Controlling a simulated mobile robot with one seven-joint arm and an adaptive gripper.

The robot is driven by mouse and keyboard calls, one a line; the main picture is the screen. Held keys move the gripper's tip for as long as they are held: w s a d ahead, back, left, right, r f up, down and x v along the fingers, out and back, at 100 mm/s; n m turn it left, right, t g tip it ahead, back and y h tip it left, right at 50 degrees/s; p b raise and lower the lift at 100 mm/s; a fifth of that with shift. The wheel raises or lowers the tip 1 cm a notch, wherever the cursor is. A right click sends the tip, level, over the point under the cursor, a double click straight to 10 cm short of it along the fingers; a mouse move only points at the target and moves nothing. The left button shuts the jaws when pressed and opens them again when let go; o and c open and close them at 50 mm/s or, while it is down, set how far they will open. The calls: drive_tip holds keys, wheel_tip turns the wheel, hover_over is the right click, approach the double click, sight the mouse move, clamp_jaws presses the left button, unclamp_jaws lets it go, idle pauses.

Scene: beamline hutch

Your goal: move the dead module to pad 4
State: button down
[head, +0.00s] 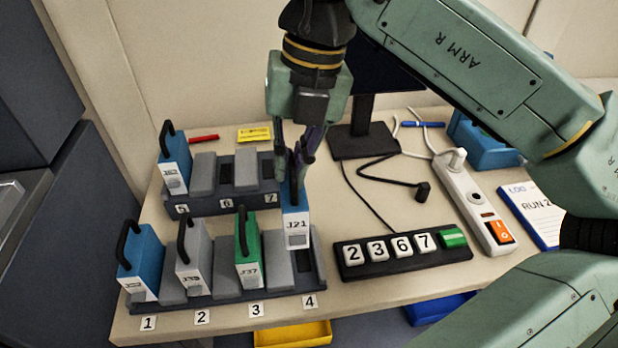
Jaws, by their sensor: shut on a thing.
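My gripper (297,165) is shut on the handle of a blue module (294,205) with a white label reading J21. The module is upright over the right end of the front rack (226,301), behind the number 4 tag (309,302). Its lower edge shows higher in the picture than those of the other front modules, and it appears raised. A blue module (143,255) stands at 1, a grey module (193,250) at 2 and a green module (247,240) at 3. No mark tells me which module is dead.
The rear rack (224,205) holds a blue module (174,165) at 5; positions 6 and 7 show no module. A black key box (403,262) with keys 2, 3, 6, 7 and a green button stands right of the front rack. A power strip (470,200) and a monitor stand (362,145) are beyond.

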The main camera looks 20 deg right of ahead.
drive_tip(key=shift+s+d+f, duration=0.2)
drive_tip(key=shift+d+f, duration=0.35)
drive_tip(key=shift+f, duration=0.3)
drive_tip(key=shift+a+f+b, duration=0.1)
drive_tip(key=shift+f+b, duration=2.35)
drive_tip(key=shift+f, duration=1.15)
drive_tip(key=shift+f+b, duration=0.55)
drive_tip(key=shift+b, duration=0.15)
drive_tip(key=c, duration=1.7)
unclamp_jaws()
drive_tip(key=shift+o, duration=0.2)
wheel_tip(320, 180, up, 12)
drive_tip(key=d, duration=0.2)
drive_tip(key=shift+s+d, duration=0.15)
drive_tip(key=shift+s, duration=0.15)
drive_tip(key=shift+s+f, duration=0.1)
drive_tip(key=shift+f, duration=0.05)
